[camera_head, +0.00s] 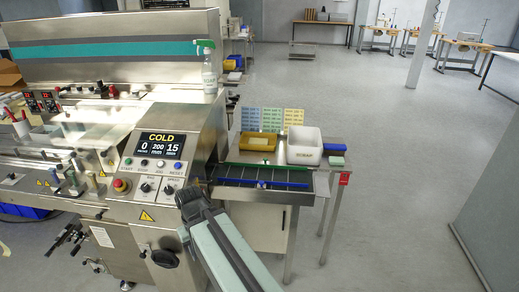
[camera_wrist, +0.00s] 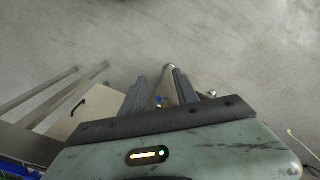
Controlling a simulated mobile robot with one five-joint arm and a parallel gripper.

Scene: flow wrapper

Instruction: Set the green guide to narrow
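The green guide (camera_head: 268,165) is a thin green rail along the far side of the short outfeed conveyor, right of the wrapper. A blue guide (camera_head: 285,185) runs along the near side, with a small light knob near its middle. I cannot read the guide's width setting. My gripper (camera_head: 191,193) is in front of the control panel's lower right, left of the conveyor and apart from the green guide. In the wrist view my gripper (camera_wrist: 158,84) has its two fingers spread with nothing held between them. The green guide is not clearly visible there.
The wrapper's panel (camera_head: 160,146) reads COLD, with a red emergency button (camera_head: 121,186) below left. Floor to the right is clear.

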